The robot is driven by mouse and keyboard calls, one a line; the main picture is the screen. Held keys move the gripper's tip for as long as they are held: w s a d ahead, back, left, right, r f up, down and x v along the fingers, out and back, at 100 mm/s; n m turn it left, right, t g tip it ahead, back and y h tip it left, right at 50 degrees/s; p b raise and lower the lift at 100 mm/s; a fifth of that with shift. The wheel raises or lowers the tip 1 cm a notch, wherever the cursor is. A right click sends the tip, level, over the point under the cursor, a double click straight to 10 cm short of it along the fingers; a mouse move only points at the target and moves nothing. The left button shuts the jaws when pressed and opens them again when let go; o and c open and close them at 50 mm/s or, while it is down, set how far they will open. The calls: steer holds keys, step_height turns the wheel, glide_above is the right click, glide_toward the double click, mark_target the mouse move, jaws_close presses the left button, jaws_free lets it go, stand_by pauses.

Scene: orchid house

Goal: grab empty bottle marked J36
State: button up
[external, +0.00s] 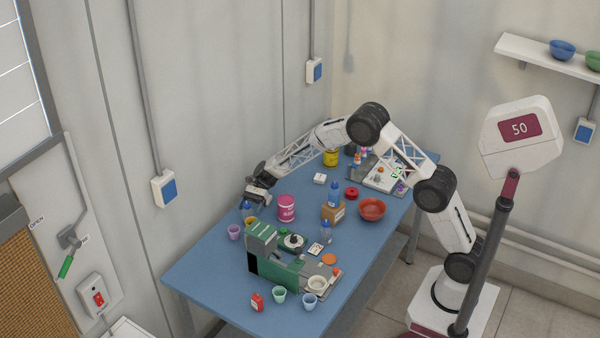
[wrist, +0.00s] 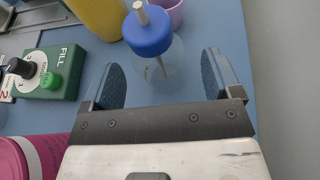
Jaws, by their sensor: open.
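A bottle with a blue cap (wrist: 148,34) and a clear, seemingly empty body stands between and just beyond my fingertips in the wrist view. A thin metal-coloured stem rises from its cap. No J36 marking can be read on it. In the external view its blue cap (external: 246,205) shows just below my gripper (external: 256,198). My gripper is open in the wrist view (wrist: 165,80), one finger to each side of the bottle's lower part, with nothing held.
A yellow cup (external: 250,221) and a purple cup (external: 234,232) stand close to the bottle. A pink tub (external: 286,208) is to the right, and the green filling machine (external: 273,262) stands in front. The wall is close behind the table.

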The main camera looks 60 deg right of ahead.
mark_target(247, 203)
steer(key=shift+x, duration=1.3)
steer(key=c, duration=1)
steer(key=shift+r, duration=0.15)
steer(key=shift+r, duration=4.9)
